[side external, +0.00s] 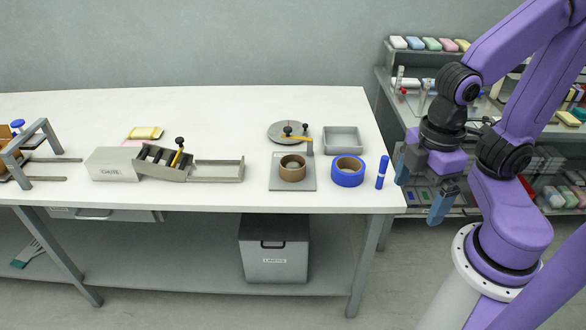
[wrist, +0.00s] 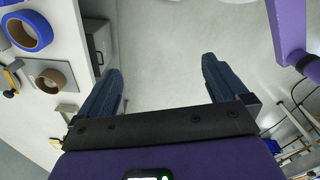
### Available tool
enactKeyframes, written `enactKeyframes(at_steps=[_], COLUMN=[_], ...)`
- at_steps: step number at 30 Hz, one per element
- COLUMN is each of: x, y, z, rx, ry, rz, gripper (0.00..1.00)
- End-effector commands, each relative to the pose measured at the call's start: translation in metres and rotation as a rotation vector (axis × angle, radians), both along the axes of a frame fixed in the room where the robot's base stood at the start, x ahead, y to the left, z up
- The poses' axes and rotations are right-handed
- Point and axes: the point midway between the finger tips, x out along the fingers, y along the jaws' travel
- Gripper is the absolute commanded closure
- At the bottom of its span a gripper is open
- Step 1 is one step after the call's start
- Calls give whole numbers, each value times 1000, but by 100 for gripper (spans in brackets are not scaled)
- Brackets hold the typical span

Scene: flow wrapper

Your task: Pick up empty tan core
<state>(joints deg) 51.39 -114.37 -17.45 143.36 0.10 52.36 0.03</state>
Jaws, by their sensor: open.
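The tan core (side external: 292,168) is a brown ring on a grey square plate (side external: 278,185) near the right part of the white table. A post on the plate shows inside the ring. In the wrist view the tan core (wrist: 50,80) is at the left edge, on the plate (wrist: 38,68). My gripper (side external: 419,195) is open and empty, off the right end of the table and to the right of the core. In the wrist view its two fingers (wrist: 162,85) are wide apart over bare floor.
A blue roll (side external: 347,180) with a tan inside and a blue marker (side external: 382,172) stand between the core and my gripper. Behind are a grey tray (side external: 342,140) and a round disc (side external: 281,131). A grey box with a chute (side external: 165,165) stands further left. Shelves (side external: 400,70) stand behind right.

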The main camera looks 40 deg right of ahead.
Motion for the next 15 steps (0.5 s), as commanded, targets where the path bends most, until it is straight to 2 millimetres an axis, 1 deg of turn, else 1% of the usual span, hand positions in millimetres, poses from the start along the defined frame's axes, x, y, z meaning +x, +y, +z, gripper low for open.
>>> enactKeyframes(at_steps=[5, 8, 11, 14, 15], x=[0, 4, 19, 44, 57], y=[0, 1, 6, 13, 16], z=[0, -1, -3, -7, -9], rx=[0, -14, -62, -148, -189], ry=[0, -3, -14, -31, -39], rz=[0, 6, 31, 77, 99], gripper=[0, 0, 0, 0, 0])
